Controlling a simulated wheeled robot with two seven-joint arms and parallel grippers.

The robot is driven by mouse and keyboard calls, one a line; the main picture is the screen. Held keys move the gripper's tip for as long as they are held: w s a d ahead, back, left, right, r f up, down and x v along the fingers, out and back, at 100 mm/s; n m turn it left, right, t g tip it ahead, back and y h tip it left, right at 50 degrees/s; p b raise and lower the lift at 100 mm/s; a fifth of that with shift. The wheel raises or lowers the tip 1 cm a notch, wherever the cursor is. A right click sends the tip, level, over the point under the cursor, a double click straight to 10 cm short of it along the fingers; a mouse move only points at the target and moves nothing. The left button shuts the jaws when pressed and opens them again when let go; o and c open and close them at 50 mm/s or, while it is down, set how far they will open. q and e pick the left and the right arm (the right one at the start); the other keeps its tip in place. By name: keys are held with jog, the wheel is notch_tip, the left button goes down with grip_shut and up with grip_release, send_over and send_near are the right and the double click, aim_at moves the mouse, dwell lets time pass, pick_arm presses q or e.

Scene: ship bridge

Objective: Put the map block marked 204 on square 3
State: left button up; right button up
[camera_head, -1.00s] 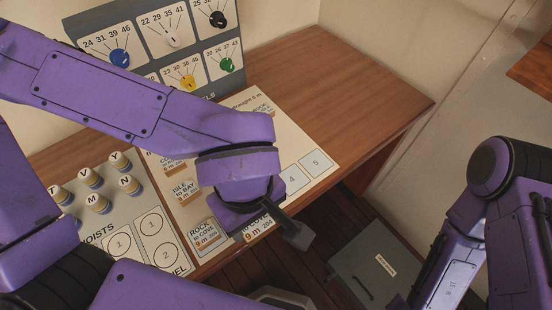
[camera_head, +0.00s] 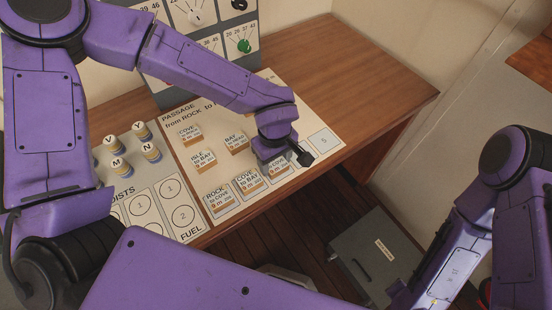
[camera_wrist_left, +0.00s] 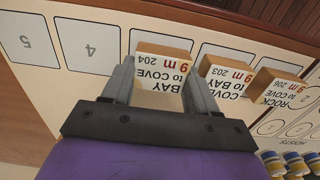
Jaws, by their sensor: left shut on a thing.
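The map block marked 204 (camera_wrist_left: 160,75) is between the fingers of my left gripper (camera_wrist_left: 160,82) in the left wrist view. It reads BAY to COVE, 9 m. It sits in the row of squares, between square 4 (camera_wrist_left: 90,47) and the block marked 203 (camera_wrist_left: 230,82), on the place where square 3 falls; that number is hidden. Whether it rests fully on the board cannot be told. In the head view the block (camera_head: 279,171) shows just below my left gripper, whose fingers are mostly hidden. My right gripper is out of view.
The block marked 206 (camera_wrist_left: 284,97) lies beyond 203 in the row. Square 5 (camera_head: 321,141) is empty. Blocks ISLE to BAY (camera_head: 203,161), COVE (camera_head: 189,134) and BAY (camera_head: 236,143) lie farther back. Lettered pegs (camera_head: 147,150) stand left. Bare wood lies right.

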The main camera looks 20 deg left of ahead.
aim_at(275, 162)
pick_arm(q)
jog(key=shift+w+f, duration=0.1)
jog(key=shift+w, duration=0.1)
jog(key=o, duration=1)
jog(key=shift+w+f, duration=0.1)
jog(key=shift+o, duration=0.2)
notch_tip(275, 162, up, 12)
jog(key=shift+s, duration=0.2)
